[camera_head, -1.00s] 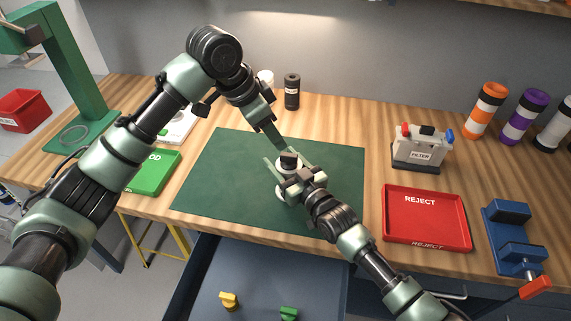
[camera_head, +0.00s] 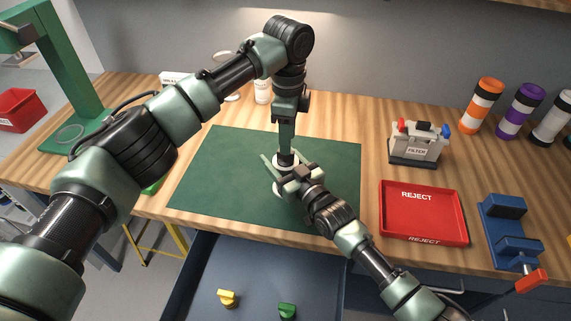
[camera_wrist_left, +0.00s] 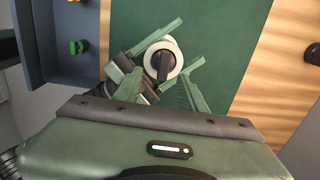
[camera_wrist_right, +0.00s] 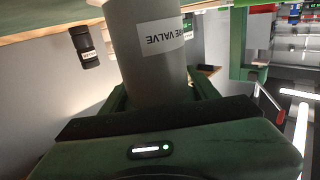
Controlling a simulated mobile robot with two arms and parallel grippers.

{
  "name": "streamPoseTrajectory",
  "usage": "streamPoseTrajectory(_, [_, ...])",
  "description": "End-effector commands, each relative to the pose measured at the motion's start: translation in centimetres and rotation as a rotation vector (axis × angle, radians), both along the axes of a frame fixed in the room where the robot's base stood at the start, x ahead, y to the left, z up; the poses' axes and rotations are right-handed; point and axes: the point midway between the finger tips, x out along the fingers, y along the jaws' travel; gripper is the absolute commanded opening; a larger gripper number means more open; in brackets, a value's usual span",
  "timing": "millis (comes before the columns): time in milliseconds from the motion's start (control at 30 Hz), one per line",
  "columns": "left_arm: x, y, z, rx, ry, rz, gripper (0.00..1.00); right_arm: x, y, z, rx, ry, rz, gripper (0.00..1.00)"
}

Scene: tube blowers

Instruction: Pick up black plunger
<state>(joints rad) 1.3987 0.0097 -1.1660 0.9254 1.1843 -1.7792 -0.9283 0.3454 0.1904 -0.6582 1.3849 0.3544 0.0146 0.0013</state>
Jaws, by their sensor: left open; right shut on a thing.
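A pale valve body (camera_head: 287,166) stands upright on the green mat (camera_head: 220,180). My right gripper (camera_head: 277,172) is shut around it; the right wrist view shows the body (camera_wrist_right: 150,50) between the fingers, its label partly reading "RE VALVE". The black plunger (camera_wrist_left: 164,63) sits in the middle of the body's white round top in the left wrist view. My left gripper (camera_head: 286,150) points down right over the top, its fingers open close to the plunger. In the head view those fingers mostly hide the plunger, and I cannot tell whether they touch it.
A red REJECT tray (camera_head: 424,200), a filter unit (camera_head: 418,148) and a blue vise (camera_head: 508,232) stand to the right. Below is an open drawer (camera_head: 255,270) with yellow and green pieces. A white bottle (camera_head: 262,91) stands behind the mat. The mat's left part is clear.

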Motion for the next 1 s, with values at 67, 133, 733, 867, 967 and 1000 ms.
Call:
streamPoseTrajectory(67, [0.0,0.0,-0.5,0.0,-0.001,0.0,0.41,0.0,0.0,0.0,-0.001,0.0,0.0,0.08])
streamPoseTrajectory(133, [0.1,0.1,-1.0,0.001,0.0,0.001,0.41,0.0,0.0,-0.1,-0.001,0.001,0.0,0.08])
streamPoseTrajectory(733, [0.6,0.5,-5.7,-0.001,-0.002,0.001,0.41,0.0,0.0,0.0,-0.001,0.001,0.0,0.08])
streamPoseTrajectory(867, [0.6,0.5,-5.7,-0.001,-0.002,0.001,0.11,0.0,0.0,0.0,-0.001,0.001,0.0,0.08])
streamPoseTrajectory(967, [0.6,0.5,-5.7,-0.001,-0.002,0.001,0.0,0.0,0.0,0.0,-0.001,0.001,0.0,0.08])
streamPoseTrajectory(1000, [0.6,0.5,-5.7,-0.001,-0.002,0.001,0.0,0.0,0.0,0.0,-0.001,0.001,0.0,0.08])
